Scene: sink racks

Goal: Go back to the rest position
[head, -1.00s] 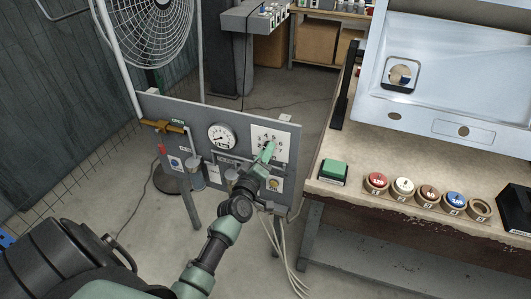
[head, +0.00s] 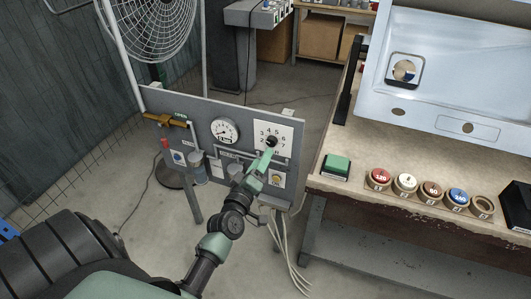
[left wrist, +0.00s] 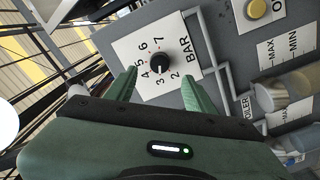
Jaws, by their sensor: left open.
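A grey panel (head: 180,107) stands on legs left of the workbench. It carries a white dial plate with numbers (head: 286,130) and a black knob (head: 271,141). My left gripper (head: 267,158) is just in front of the knob, below it in the head view. In the left wrist view the knob (left wrist: 160,63) shows beyond and between my two green fingers (left wrist: 159,76). The fingers are spread and nothing is held between them. My right gripper is in neither view.
The panel also bears a round gauge (head: 225,130), an orange-brown lever (head: 165,119) and a yellow button (head: 276,179). The workbench (head: 345,194) at right holds a green block (head: 335,166), several round labelled pieces and a sink (head: 450,80). A fan (head: 150,25) stands behind.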

